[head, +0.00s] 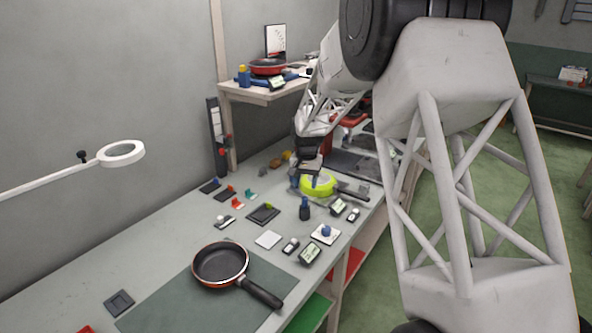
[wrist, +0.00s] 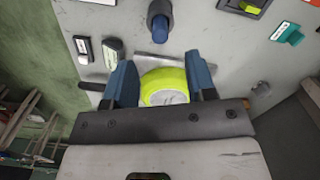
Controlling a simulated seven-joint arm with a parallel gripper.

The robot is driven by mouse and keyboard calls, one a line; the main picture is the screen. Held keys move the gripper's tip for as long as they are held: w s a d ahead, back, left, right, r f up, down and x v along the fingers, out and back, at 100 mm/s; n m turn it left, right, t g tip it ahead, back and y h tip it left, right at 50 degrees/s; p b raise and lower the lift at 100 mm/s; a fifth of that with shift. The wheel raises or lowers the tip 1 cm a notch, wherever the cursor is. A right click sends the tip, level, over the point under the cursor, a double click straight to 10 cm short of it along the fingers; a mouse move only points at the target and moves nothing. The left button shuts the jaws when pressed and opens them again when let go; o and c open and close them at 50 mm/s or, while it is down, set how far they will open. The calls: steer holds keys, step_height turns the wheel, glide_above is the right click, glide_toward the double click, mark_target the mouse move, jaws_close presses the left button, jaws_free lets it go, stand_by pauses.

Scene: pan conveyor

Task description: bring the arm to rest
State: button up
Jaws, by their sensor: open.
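My arm reaches from the right of the head view to the far part of the bench. My gripper (head: 305,181) is low over the bench top, with its blue fingers apart. In the wrist view my gripper (wrist: 161,72) is open, and a yellow-green round thing (wrist: 160,84) with a pale grey middle shows between and beyond the fingers. The same yellow-green thing (head: 320,188) sits below the gripper in the head view. I cannot tell whether a finger touches it.
A dark frying pan (head: 221,263) with an orange rim lies on a green mat (head: 165,301) in front. Small switches and displays stand around the gripper, including a dark post with a blue top (wrist: 160,28). A raised shelf (head: 262,95) holds a red pan (head: 268,66).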

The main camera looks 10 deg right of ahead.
steer(key=s+r+n+t, duration=0.1)
steer(key=s+r, duration=0.7)
steer(key=s, duration=0.4)
steer(key=s+r+n, duration=0.1)
steer(key=s+r, duration=0.7)
steer(key=s, duration=0.3)
steer(key=s+n+t, duration=0.2)
steer(key=s, duration=2.6)
steer(key=shift+s+n, duration=0.25)
steer(key=shift+n, duration=0.05)
steer(key=shift+d, duration=0.1)
